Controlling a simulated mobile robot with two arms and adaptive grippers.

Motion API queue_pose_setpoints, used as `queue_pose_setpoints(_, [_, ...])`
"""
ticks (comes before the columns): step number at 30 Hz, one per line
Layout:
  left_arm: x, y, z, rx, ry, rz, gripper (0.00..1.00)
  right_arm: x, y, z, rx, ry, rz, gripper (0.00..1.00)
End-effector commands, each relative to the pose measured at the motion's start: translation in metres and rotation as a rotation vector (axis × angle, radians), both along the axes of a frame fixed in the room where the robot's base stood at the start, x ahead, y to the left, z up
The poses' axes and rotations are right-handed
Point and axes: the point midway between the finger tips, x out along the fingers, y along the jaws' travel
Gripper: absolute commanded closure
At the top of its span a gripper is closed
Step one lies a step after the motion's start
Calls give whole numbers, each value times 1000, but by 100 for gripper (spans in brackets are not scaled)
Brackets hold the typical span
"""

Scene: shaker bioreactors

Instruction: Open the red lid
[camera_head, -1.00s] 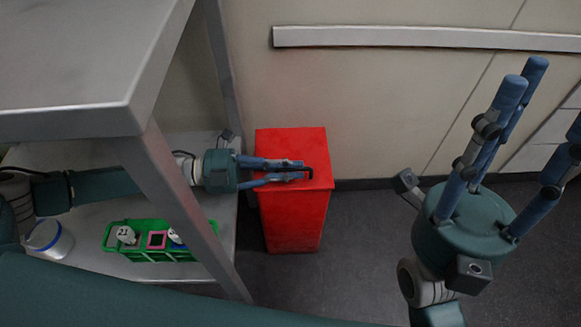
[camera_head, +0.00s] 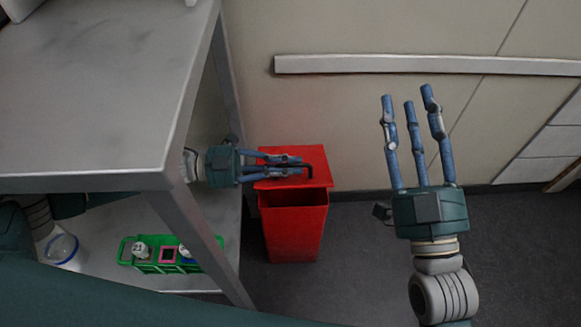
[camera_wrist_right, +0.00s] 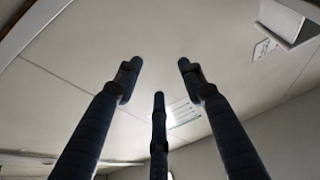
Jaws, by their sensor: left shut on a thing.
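A red bin (camera_head: 292,236) stands on the floor beside the metal table. Its red lid (camera_head: 318,170) is raised at the front, and a dark gap shows between the lid and the bin's front rim. My left gripper (camera_head: 300,166) is shut on the dark handle (camera_head: 309,169) on top of the lid; its fingers hide part of the lid and handle. My right gripper (camera_head: 412,98) is open and empty, fingers pointing up, well right of the bin. Its spread fingers also show in the right wrist view (camera_wrist_right: 160,85), with nothing between them.
The metal table (camera_head: 100,100) stands left of the bin, its leg (camera_head: 208,240) close to my left arm. A green rack (camera_head: 155,258) with small items sits on the lower shelf. A wall rail (camera_head: 420,65) runs behind. Floor right of the bin is clear.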

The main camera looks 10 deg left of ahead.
Motion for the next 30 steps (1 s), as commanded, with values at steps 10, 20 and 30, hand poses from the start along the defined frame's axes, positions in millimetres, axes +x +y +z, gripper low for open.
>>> queue_pose_setpoints(10, [15, 3, 21, -27, 136, -2, 100, 17, -6, -82, -99, 370, -21, 60])
queue_pose_setpoints(20, [27, 6, 31, -27, 131, -1, 100, 14, -11, -116, -134, 507, -30, 60])
queue_pose_setpoints(30, [30, 7, 33, -27, 130, 1, 100, 13, -12, -122, -141, 532, -31, 60])
